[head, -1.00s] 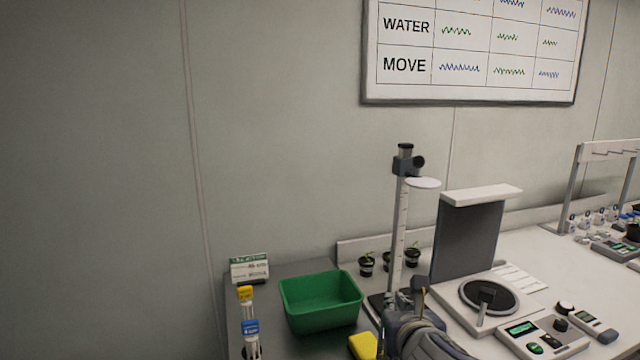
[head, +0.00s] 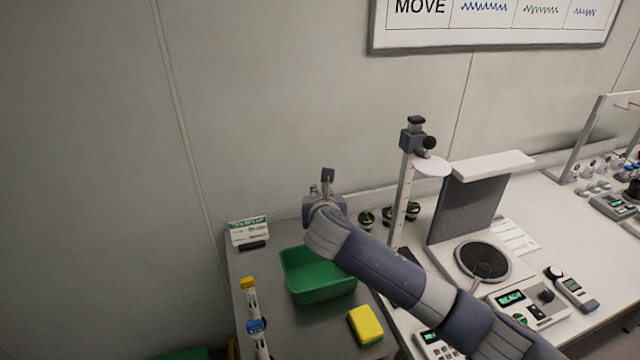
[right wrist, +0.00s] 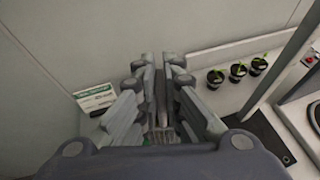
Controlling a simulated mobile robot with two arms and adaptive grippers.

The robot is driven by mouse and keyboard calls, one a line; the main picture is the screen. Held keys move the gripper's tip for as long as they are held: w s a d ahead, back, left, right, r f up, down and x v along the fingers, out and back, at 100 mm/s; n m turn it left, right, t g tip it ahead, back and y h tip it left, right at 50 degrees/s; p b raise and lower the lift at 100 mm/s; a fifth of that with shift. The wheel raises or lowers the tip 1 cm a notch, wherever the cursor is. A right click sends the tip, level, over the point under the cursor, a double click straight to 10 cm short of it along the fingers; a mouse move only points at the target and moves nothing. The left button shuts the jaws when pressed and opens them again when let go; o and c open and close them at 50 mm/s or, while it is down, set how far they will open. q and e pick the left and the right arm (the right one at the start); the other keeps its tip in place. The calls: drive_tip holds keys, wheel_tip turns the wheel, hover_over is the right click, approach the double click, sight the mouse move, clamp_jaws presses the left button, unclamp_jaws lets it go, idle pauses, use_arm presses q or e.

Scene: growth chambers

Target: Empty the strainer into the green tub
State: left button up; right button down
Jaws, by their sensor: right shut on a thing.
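The green tub (head: 322,291) stands on the grey bench at the left of the workspace, upright, and looks empty inside. My right gripper (head: 326,189) is raised at the tub's back right edge in the picture, with its forearm crossing in from the lower right. It is shut on a thin upright piece with a dark top end (head: 328,174), which I take to be the strainer's handle. The strainer's basket and contents are hidden. In the right wrist view the fingers (right wrist: 162,70) close around a narrow grey piece (right wrist: 160,92). My left gripper is not in view.
A yellow sponge (head: 366,325) lies right of the tub. A tall stand (head: 403,200), small potted plants (head: 388,216) and a device with a dark disc (head: 483,262) are to the right.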

drive_tip(key=shift+s+d+f+m+b, duration=0.1)
drive_tip(key=shift+d+f+m+b, duration=0.15)
drive_tip(key=shift+m+b, duration=0.1)
drive_tip(key=d+f+m+y+b, duration=0.2)
drive_tip(key=f+m+y+b, duration=0.2)
drive_tip(key=b, duration=0.8)
drive_tip(key=w+d+f+m+y+b, duration=0.1)
drive_tip(key=d+f+m+y+b, duration=0.1)
drive_tip(key=f+m+y+b, duration=0.3)
drive_tip(key=m+y+b, duration=0.3)
drive_tip(key=m+b, duration=0.4)
drive_tip(key=m, duration=0.1)
drive_tip(key=shift+w, duration=0.15)
idle(0.9)
